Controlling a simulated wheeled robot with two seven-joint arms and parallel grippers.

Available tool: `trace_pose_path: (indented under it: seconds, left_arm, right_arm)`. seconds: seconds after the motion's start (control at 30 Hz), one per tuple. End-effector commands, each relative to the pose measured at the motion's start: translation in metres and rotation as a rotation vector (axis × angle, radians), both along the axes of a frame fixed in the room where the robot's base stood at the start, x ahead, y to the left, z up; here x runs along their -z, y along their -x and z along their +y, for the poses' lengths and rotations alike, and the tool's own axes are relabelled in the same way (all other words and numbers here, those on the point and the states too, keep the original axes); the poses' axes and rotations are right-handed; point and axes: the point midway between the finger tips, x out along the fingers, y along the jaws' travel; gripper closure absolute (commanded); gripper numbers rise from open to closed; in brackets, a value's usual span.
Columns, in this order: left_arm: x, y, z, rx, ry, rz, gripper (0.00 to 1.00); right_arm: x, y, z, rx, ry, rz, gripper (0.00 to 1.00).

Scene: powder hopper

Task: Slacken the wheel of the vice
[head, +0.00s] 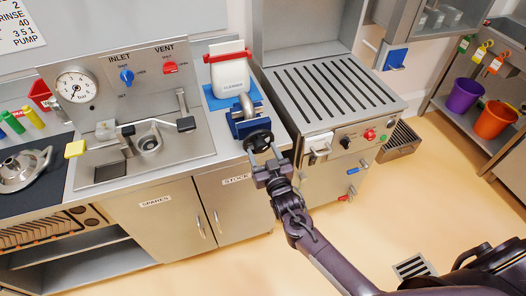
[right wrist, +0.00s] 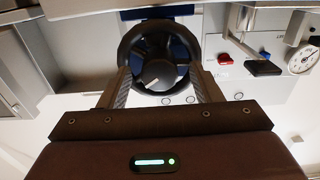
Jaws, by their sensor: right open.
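The vice (head: 246,128) is blue and stands at the right front edge of the steel counter. Its black round wheel (head: 260,141) faces out from the counter front. In the right wrist view the wheel (right wrist: 158,72) shows face-on, with a dark hub and a pale mark on it. My right gripper (head: 266,156) is open at the wheel. In the right wrist view the gripper's two fingers (right wrist: 161,76) reach up to the lower left and lower right of the wheel, with the hub between them. I cannot tell whether they touch it. My left gripper is not in view.
A white container (head: 230,78) with a red clamp stands behind the vice. A slatted steel unit (head: 330,92) with knobs on its front stands to the right. Cabinet doors (head: 160,222) lie below the counter. The floor (head: 400,200) at right is mostly clear.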

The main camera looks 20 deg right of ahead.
Motion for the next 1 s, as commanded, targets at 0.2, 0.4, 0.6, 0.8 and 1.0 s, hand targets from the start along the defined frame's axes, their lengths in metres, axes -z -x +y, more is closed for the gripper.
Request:
trace_pose_path:
  seconds: [0.2,0.4,0.6,0.8,1.0]
  left_arm:
    - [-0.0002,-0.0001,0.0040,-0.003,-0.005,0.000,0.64]
    - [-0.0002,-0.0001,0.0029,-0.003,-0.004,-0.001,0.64]
    - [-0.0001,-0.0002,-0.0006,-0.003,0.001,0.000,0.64]
    - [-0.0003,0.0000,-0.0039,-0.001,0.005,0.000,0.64]
    - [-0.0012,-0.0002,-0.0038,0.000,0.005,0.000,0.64]
  right_arm:
    - [0.0003,-0.0016,0.0002,0.000,0.000,0.000,0.42]
    - [0.0003,-0.0015,0.0001,0.000,0.000,0.000,0.60]
    - [0.0003,-0.0013,0.0001,0.000,0.000,0.001,0.86]
    - [0.0004,-0.0013,0.0001,-0.001,0.013,0.001,0.86]
    - [0.0004,-0.0013,-0.0003,-0.001,0.086,-0.002,0.86]
